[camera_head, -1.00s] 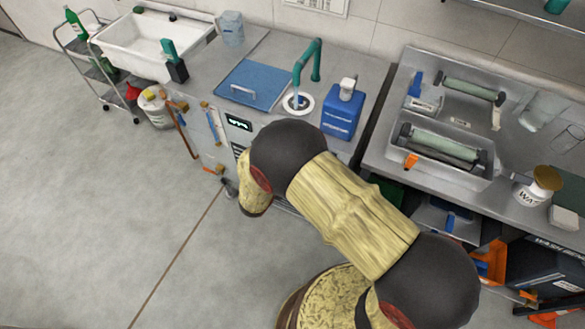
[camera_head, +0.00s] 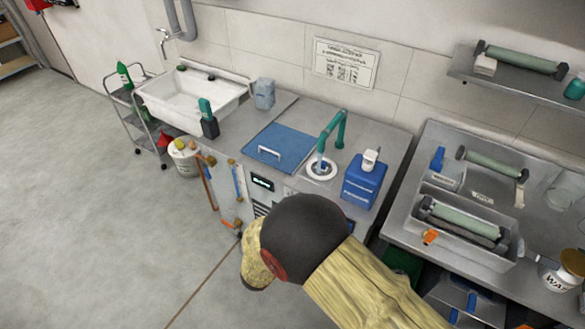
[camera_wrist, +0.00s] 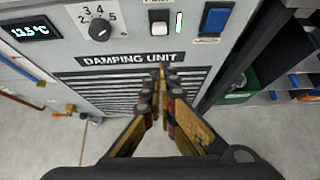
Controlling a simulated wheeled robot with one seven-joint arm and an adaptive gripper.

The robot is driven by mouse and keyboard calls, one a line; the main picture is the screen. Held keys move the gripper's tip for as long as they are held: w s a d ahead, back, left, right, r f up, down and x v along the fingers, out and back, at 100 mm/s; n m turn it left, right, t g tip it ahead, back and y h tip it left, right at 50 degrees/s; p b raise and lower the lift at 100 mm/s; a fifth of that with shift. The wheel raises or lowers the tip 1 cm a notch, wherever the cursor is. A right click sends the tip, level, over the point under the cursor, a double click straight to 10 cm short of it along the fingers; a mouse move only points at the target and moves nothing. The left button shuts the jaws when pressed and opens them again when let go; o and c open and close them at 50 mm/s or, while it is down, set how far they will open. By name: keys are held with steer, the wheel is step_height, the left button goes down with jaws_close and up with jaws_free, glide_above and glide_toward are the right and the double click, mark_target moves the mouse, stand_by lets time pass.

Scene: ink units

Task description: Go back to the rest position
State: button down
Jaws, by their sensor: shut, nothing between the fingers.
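My gripper (camera_wrist: 163,84) shows in the wrist view with its two fingers together and nothing between them. It points at the front panel of the damping unit (camera_wrist: 130,75), with its vent slots, knob and switches. I cannot tell the exact gap to the panel. In the head view my arm (camera_head: 310,240) fills the lower middle, bent in front of the unit's counter. My gripper is hidden in the head view.
On the counter are a blue lid (camera_head: 278,150), a teal tap (camera_head: 333,130) and a blue canister (camera_head: 364,180). A white sink (camera_head: 190,100) and cart (camera_head: 128,115) stand left. A roller tray (camera_head: 462,230) is right. The floor (camera_head: 90,230) at left is clear.

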steer(key=s+d+m+g+h, duration=0.1)
steer(key=s+d+m+g, duration=0.1)
steer(key=s+d+m, duration=0.3)
steer(key=s+d+r+m+g+y, duration=0.25)
steer(key=s+r+m+g, duration=0.35)
steer(key=s+r+m, duration=0.8)
steer(key=s+d+r+m+t+y, duration=0.1)
steer(key=r+m, duration=0.4)
steer(key=r, duration=0.6)
steer(key=s+d+r+m+t+y, duration=0.1)
steer(key=d+r+m+t+y, duration=0.2)
steer(key=r, duration=0.9)
steer(key=shift+s+d+m+t+y, duration=0.3)
steer(key=shift+s+m+t+y, duration=0.15)
steer(key=shift+m, duration=0.45)
